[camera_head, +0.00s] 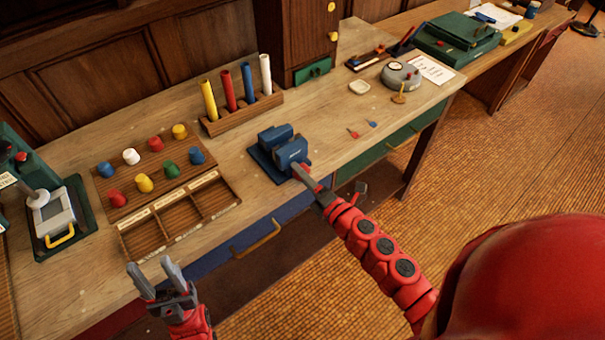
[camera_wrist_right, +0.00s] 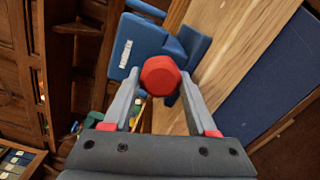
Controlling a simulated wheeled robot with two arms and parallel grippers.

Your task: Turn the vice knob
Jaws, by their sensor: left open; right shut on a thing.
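The blue vice (camera_head: 279,152) stands on the wooden table near its front edge, and its blue body also fills the upper part of the right wrist view (camera_wrist_right: 150,48). Its red knob (camera_wrist_right: 161,76) is faceted and sits between the fingers of my right gripper (camera_wrist_right: 163,92). The right gripper is shut on the knob, at the vice's front right side in the head view (camera_head: 303,172). In the head view the knob is mostly hidden by the fingers. My left gripper (camera_head: 157,278) is open and empty, in front of the table's edge at the lower left.
A wooden rack of coloured pegs (camera_head: 168,166) and a compartment tray (camera_head: 178,214) stand left of the vice. Upright coloured tubes (camera_head: 228,92) stand behind it. Small darts (camera_head: 354,133) lie to its right. Blue drawer (camera_head: 270,236) is below the edge.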

